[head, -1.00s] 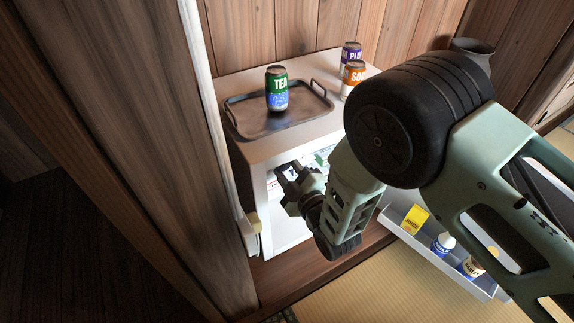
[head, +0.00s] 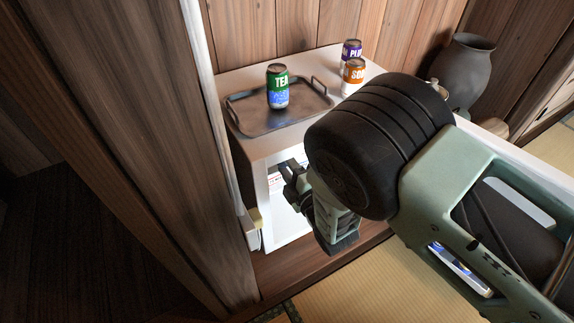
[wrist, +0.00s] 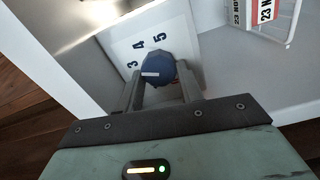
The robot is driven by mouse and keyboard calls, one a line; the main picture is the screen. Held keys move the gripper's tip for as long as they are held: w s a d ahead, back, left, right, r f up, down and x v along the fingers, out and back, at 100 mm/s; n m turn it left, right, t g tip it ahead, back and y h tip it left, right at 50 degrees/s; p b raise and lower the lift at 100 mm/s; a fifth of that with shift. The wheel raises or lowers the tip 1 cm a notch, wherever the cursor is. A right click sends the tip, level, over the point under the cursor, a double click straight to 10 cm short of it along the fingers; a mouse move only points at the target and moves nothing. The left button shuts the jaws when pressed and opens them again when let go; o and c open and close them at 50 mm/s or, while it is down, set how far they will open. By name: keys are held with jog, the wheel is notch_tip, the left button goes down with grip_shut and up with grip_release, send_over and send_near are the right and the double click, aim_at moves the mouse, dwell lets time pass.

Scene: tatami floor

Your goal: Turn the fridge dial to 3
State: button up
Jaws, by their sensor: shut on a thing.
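The fridge dial (wrist: 163,66) is a dark blue knob on a white number plate (wrist: 118,47) in the wrist view. The numbers 3, 4 and 5 show around its left and upper side; the rest of the scale is hidden. The knob's white mark points left, close to the 3; I cannot tell if it lines up exactly. My gripper (wrist: 160,88) is shut on the dial, one finger on each side. In the head view my gripper (head: 291,181) reaches into the open front of the white fridge (head: 283,228), and the dial is hidden there.
A dark tray (head: 247,118) with a green tea can (head: 277,86) and two more cans (head: 353,76) stand on the fridge top. A wooden post (head: 130,120) is close on the left. A dark vase (head: 468,68) stands at the right. Date-marked items (wrist: 265,12) sit inside.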

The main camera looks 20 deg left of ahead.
jog(key=shift+f, duration=0.1)
jog(key=o, duration=1)
jog(key=shift+d, duration=0.1)
jog(key=p+v, duration=0.5)
jog(key=v, duration=1.2)
jog(key=shift+s, duration=0.25)
